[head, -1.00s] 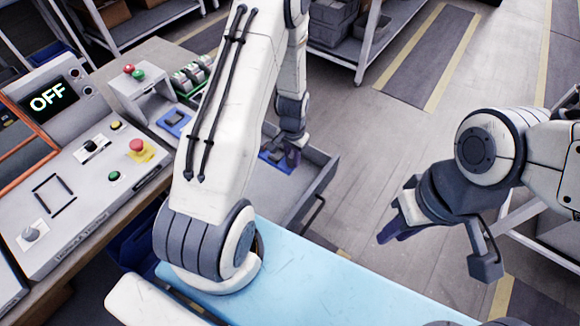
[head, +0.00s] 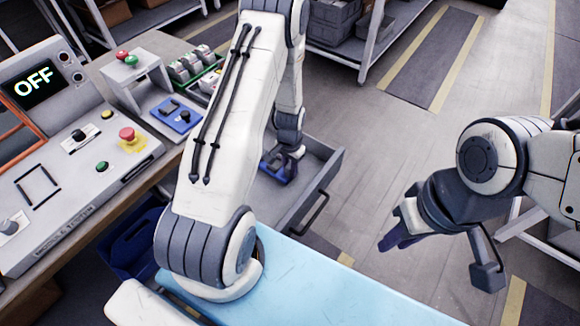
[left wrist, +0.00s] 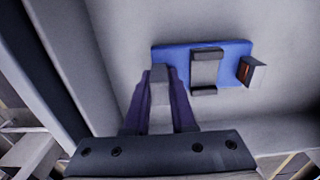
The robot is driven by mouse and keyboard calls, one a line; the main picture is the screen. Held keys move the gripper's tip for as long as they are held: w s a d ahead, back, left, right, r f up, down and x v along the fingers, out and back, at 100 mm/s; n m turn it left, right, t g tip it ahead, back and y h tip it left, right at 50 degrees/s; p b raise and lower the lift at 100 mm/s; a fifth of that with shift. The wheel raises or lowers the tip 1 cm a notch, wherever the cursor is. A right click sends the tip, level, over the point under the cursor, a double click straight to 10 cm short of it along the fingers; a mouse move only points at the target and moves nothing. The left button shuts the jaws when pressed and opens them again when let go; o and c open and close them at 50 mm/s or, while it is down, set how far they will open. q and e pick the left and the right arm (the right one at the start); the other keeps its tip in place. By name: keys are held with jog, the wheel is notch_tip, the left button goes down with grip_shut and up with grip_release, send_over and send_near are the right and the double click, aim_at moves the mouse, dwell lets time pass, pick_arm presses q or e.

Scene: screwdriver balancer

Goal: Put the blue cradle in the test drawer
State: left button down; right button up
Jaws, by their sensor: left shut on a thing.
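A blue cradle (left wrist: 176,58) with a dark grey bracket and a small grey block shows in the left wrist view, over the grey floor of the open drawer (left wrist: 285,100). My left gripper (left wrist: 159,80) is shut on the cradle's near left edge. In the head view the left gripper (head: 283,160) and the partly hidden cradle (head: 277,173) are inside the drawer (head: 319,188). I cannot tell whether the cradle touches the drawer floor. My right gripper (head: 392,232) hangs in free air at the right, away from the drawer; its jaw opening is unclear.
Another blue cradle-like holder (head: 178,113) sits on the bench. The control panel (head: 70,180) reads OFF, with a button stand (head: 135,65) behind it. A light blue surface (head: 310,285) lies in front.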

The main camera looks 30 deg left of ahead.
pick_arm(q)
jog(key=shift+f, duration=0.1)
jog(key=c, duration=0.7)
grip_release()
notch_tip(320, 180, up, 10)
jog(key=shift+r, duration=0.25)
jog(key=shift+d, duration=0.1)
